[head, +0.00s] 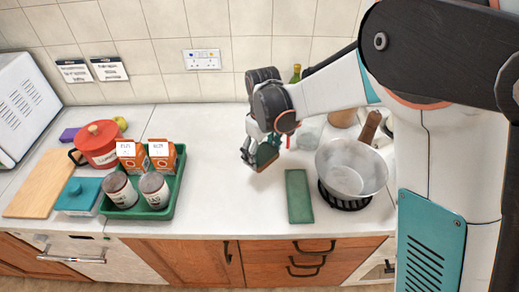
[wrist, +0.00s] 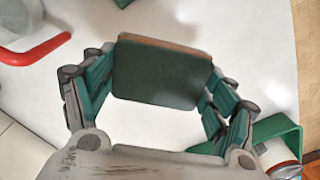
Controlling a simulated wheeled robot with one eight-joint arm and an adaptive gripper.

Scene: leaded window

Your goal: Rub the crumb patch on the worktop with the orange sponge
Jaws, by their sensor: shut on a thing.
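My gripper (head: 262,152) is above the middle of the worktop (head: 220,180). It is shut on the sponge (wrist: 155,75), which has a dark green face and a thin orange-brown edge in the wrist view. In the head view the sponge (head: 267,156) shows below the fingers, tilted. I cannot tell whether it touches the worktop. I cannot make out the crumb patch in either view; the arm and gripper hide part of the worktop.
A green tray (head: 186,184) with cartons and jars stands to the left, beside a red pot (head: 98,145). A flat green block (head: 299,196) and a grey pan (head: 351,170) lie to the right. The worktop between tray and block is clear.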

